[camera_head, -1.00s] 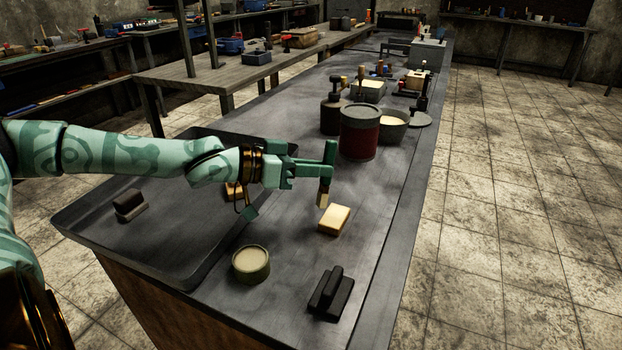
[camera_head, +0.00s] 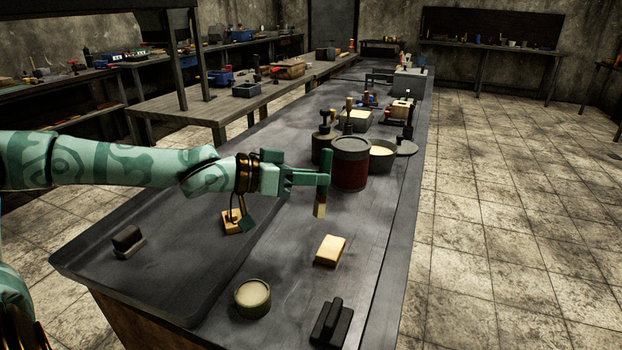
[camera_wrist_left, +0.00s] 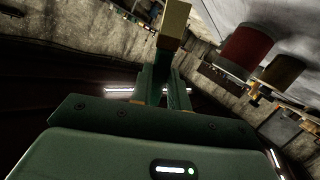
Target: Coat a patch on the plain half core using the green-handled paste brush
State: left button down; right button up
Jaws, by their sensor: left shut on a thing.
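My left gripper (camera_head: 322,178) reaches in from the left above the bench and is shut on the paste brush (camera_head: 320,209). The brush hangs with its tan bristles down; the green handle blends with the fingers. In the left wrist view the tan brush head (camera_wrist_left: 174,18) sticks out past the fingers. A plain pale yellow block (camera_head: 331,250), which looks like the half core, lies on the bench below and in front of the brush, apart from it. A round pot of pale paste (camera_head: 252,298) stands nearer, to the left. My right gripper is not in view.
A dark handled block (camera_head: 331,322) lies at the near edge. A red-banded can (camera_head: 350,165) and a bowl (camera_head: 382,156) stand behind the brush. On the dark tray (camera_head: 165,270) are a black block (camera_head: 128,241) and a yellow block (camera_head: 232,224) with a wire loop.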

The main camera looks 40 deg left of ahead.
aim_at(321, 214)
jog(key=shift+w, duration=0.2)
